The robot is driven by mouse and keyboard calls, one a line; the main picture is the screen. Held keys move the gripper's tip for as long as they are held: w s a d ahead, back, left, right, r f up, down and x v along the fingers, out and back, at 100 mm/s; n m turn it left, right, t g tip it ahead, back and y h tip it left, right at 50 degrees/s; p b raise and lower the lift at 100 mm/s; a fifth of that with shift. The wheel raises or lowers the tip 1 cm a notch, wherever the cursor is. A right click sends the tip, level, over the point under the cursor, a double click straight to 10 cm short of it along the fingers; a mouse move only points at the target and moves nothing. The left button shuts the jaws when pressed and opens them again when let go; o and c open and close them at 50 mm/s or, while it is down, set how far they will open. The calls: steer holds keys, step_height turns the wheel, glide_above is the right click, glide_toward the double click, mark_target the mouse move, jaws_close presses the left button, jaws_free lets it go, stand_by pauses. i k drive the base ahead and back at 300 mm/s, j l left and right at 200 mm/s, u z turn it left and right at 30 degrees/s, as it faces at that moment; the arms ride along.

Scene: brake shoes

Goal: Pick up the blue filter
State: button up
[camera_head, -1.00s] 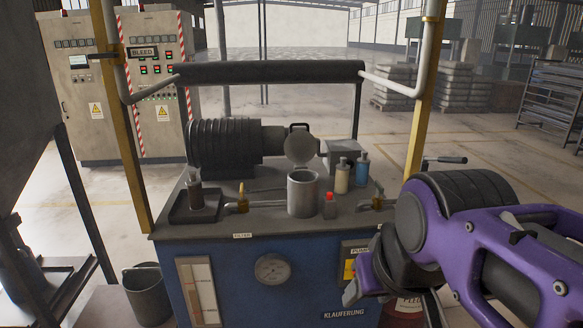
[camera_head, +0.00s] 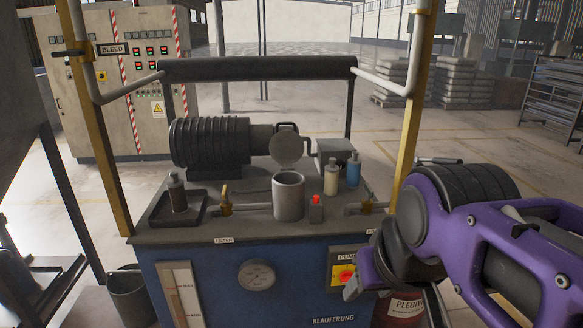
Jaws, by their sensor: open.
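The blue filter (camera_head: 353,170) is a small upright blue cylinder with a dark narrow top. It stands at the back right of the bench top, beside a similar beige filter (camera_head: 331,178). My gripper (camera_head: 387,288) hangs at the lower right, in front of the bench's front face, below and nearer than the blue filter. It is open and nothing shows between its fingers. My purple arm partly hides the fingers and the right front of the bench.
The blue bench (camera_head: 200,232) carries a grey canister (camera_head: 289,197) with its lid raised, a small red-topped block (camera_head: 316,208), brass-coloured valves, and a dark cylinder (camera_head: 177,193) in a black tray (camera_head: 158,214). A padded bar (camera_head: 260,68) spans above. Yellow posts flank the bench.

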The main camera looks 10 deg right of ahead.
mark_target(355, 163)
steer(key=i+l, duration=0.2)
steer(key=l, duration=0.2)
steer(key=i+l, duration=0.2)
steer(key=l, duration=0.2)
steer(key=i+l, duration=0.2)
steer(key=l, duration=0.2)
steer(key=i+l, duration=0.15)
steer(key=l, duration=0.25)
